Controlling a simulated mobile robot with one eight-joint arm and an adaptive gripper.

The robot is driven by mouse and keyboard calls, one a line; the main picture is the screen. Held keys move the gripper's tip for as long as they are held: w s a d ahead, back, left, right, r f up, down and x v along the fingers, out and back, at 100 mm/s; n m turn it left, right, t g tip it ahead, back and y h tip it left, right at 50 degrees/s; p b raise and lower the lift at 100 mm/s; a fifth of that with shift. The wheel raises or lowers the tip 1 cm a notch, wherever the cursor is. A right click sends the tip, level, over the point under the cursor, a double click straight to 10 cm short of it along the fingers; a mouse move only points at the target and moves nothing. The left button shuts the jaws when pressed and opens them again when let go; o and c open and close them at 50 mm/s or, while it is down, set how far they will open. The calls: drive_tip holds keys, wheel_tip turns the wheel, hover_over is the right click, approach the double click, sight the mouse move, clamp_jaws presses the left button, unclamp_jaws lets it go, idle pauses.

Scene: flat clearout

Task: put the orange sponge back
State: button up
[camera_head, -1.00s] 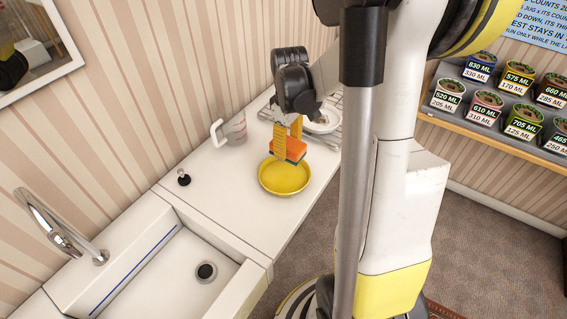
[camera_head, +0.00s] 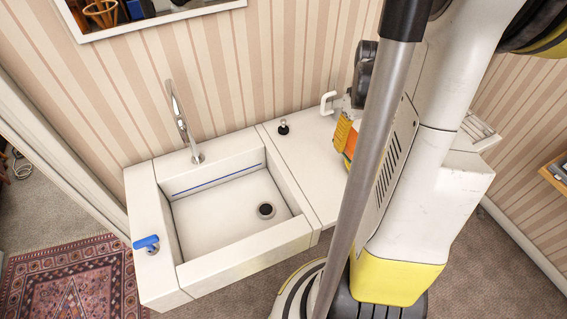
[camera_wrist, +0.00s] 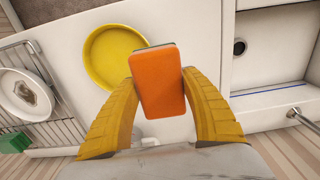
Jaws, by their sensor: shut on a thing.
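In the head view the sponge (camera_head: 350,144) shows only partly, next to a yellow finger of my gripper (camera_head: 346,138); my own arm and column hide the rest. The yellow dish is hidden in the head view.
A white sink (camera_head: 225,215) with a drain and tap (camera_head: 182,125) lies left of the counter. A blue object (camera_head: 146,242) is on its left rim. The wrist view shows a wire rack (camera_wrist: 45,75) with a plate (camera_wrist: 25,95).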

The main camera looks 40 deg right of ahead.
drive_tip(key=b, duration=0.4)
hover_over(308, 161)
wheel_tip(308, 161, down, 7)
drive_tip(key=shift+a+f+b, duration=0.1)
drive_tip(key=shift+f+b, duration=0.8)
drive_tip(key=shift+f, duration=1.1)
drive_tip(key=shift+f, duration=0.1)
drive_tip(key=o, duration=0.6)
drive_tip(key=shift+f, duration=0.1)
drive_tip(key=o, duration=0.4)
